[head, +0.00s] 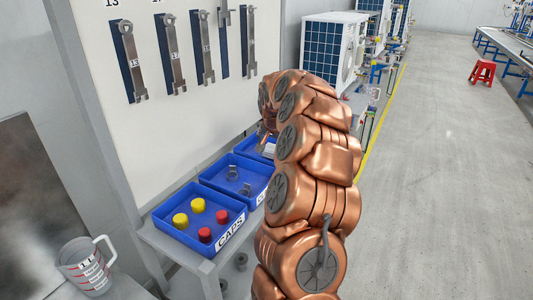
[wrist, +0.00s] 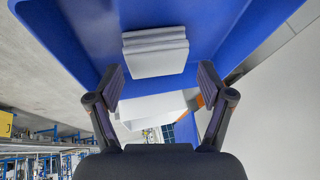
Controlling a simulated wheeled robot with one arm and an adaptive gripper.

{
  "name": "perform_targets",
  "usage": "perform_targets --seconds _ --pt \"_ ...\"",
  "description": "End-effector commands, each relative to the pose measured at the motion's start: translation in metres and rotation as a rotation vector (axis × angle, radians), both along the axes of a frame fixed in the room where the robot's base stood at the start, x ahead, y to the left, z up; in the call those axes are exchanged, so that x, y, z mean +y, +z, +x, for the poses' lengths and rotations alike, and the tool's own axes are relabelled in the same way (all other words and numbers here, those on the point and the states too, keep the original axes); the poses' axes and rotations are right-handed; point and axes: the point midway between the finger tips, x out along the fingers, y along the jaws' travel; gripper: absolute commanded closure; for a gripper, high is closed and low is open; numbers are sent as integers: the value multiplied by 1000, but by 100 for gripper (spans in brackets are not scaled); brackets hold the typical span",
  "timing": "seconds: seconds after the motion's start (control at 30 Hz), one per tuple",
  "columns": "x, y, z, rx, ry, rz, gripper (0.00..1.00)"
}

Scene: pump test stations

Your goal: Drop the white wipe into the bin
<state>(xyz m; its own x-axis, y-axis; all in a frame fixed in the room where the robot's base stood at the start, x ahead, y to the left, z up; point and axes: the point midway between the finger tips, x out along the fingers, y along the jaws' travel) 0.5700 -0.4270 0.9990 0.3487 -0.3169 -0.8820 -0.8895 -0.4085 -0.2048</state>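In the wrist view a stack of white wipes (wrist: 155,50) lies in a blue tray (wrist: 230,25). My gripper (wrist: 158,85) is open, with its two dark fingers apart and the stack ahead of and between them. I see no wipe gripped. A white shape (wrist: 150,106) shows lower between the fingers; I cannot tell what it is. In the head view the far blue tray (head: 245,148) is partly behind my arm, with a bit of white (head: 269,148) in it. My gripper is mostly hidden there. No bin can be made out.
On the bench, a blue CAPS tray (head: 167,232) holds yellow and red caps; the middle tray (head: 210,178) holds metal parts. A measuring jug (head: 88,265) stands at lower left. Wrenches (head: 128,60) hang on the wall panel. The floor (head: 430,180) at right is clear; a red stool (head: 481,73) stands farther off.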

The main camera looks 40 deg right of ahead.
Motion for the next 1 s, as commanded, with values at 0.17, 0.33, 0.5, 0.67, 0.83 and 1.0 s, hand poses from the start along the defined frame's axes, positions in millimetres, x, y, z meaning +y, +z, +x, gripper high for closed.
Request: perform_targets --seconds 0.17,0.33,0.5,0.67,0.83,1.0 --pt "0 0 0 0 0 0 0" --pt "0 0 0 0 0 0 0" --pt "0 1 0 -1 0 0 0" --pt "2 7 -2 -3 0 -1 0" --pt "8 23 -8 -4 0 -1 0" --pt "17 50 -19 -3 0 -2 0"
